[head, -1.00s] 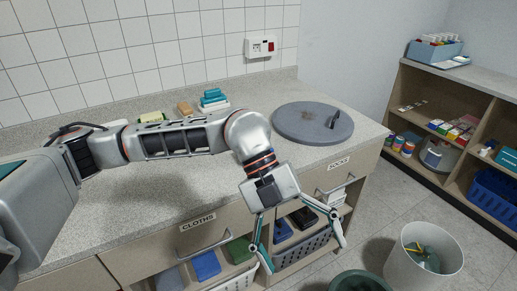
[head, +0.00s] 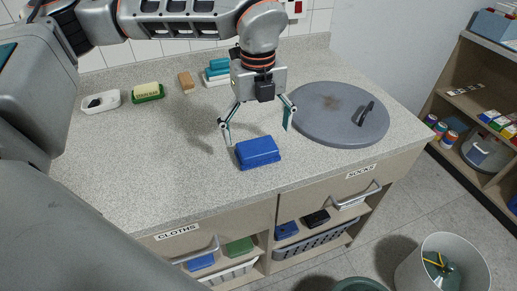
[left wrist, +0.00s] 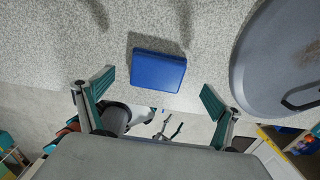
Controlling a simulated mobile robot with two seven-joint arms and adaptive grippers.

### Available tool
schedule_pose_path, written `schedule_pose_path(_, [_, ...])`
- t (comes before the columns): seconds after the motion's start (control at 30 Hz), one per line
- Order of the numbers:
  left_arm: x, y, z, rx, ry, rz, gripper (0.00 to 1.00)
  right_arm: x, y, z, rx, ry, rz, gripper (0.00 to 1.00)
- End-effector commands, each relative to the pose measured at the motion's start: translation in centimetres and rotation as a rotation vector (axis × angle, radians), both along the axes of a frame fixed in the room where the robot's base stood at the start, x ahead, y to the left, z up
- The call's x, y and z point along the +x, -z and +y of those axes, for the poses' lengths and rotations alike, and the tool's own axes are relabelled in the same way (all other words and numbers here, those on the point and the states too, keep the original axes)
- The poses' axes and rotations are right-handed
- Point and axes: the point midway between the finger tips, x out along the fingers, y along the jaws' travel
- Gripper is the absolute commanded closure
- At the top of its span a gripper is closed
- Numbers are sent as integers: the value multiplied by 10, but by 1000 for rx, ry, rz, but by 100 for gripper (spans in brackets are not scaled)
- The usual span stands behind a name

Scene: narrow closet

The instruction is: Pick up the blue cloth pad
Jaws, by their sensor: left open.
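The blue cloth pad (head: 257,152) lies flat on the speckled grey counter (head: 150,180), near its front edge. It also shows in the left wrist view (left wrist: 158,70), just beyond the fingertips. My left gripper (head: 257,130) points down over the counter, just behind and above the pad in the head view. Its two fingers are spread apart with nothing between them. In the left wrist view the left gripper (left wrist: 158,92) is open, and its fingers are apart from the pad. My right gripper is not in view.
A round grey lid (head: 335,115) with a black handle lies right of the pad. A green-and-yellow sponge (head: 148,93), a tan block (head: 186,81) and stacked teal items (head: 219,69) stand at the back. A white bin (head: 440,270) is on the floor. The counter left of the pad is clear.

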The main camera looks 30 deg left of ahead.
Motion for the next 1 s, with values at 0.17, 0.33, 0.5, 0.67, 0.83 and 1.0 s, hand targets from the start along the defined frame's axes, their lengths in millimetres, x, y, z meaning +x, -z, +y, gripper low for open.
schedule_pose_path(0.17, [-7,23,-1,-1,3,4,8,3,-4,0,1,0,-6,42])
schedule_pose_path(0.33, [-9,44,-1,-1,1,1,8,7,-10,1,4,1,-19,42])
schedule_pose_path(0.5, [-8,51,-1,-1,1,0,8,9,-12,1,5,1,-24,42])
schedule_pose_path(0.67, [-8,50,-1,-1,2,0,8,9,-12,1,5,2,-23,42])
schedule_pose_path(0.83, [-8,50,-2,-1,2,0,48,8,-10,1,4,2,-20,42])
schedule_pose_path(1.0, [-8,50,-2,-2,2,1,49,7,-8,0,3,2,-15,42])
